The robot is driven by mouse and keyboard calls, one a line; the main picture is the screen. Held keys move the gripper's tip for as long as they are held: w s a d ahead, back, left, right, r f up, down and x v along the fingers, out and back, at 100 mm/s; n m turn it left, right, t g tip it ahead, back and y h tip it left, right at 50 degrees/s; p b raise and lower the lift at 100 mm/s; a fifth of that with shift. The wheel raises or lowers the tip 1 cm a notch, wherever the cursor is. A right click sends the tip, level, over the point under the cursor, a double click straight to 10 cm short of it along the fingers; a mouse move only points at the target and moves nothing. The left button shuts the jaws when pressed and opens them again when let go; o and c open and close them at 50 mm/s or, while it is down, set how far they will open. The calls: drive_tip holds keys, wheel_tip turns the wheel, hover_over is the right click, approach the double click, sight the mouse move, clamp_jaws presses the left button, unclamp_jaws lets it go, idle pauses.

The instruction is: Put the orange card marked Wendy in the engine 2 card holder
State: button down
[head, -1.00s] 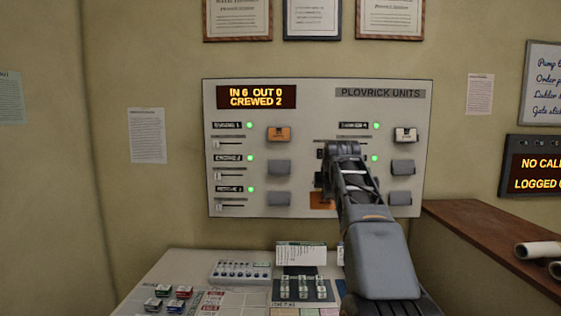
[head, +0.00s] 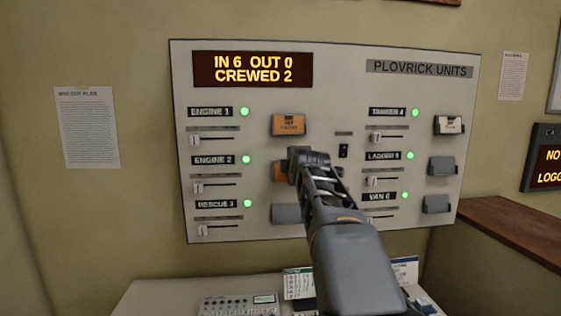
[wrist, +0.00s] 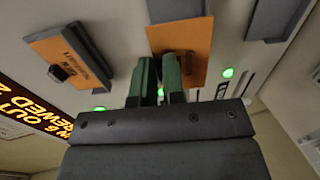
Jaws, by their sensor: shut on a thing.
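My gripper (head: 296,160) is shut on an orange card (wrist: 196,45), held between its green-padded fingers in the wrist view. The name on this card is not readable. In the head view the gripper is at the engine 2 row, in front of that row's card holder, and hides most of it; a bit of orange (head: 280,172) shows at its left. In the wrist view the card's far edge meets a grey holder (wrist: 176,9). I cannot tell whether the card is inside it or just in front.
The engine 1 holder (head: 288,124) above bears another orange card, also in the wrist view (wrist: 72,55). The tanker 4 holder (head: 448,125) bears a white card. The rescue 3 holder (head: 286,214) is grey and bare. Sliders and green lights stand left of the holders.

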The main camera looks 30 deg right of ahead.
drive_tip(key=shift+w+d+r+p, duration=0.1)
drive_tip(key=shift+w+d+p, duration=0.3)
drive_tip(key=shift+w, duration=0.2)
drive_tip(key=x, duration=0.2)
drive_tip(key=p+x, duration=0.1)
drive_tip(key=shift+w+f, duration=0.35)
drive_tip(key=c, duration=1.1)
unclamp_jaws()
drive_tip(key=shift+s, duration=0.1)
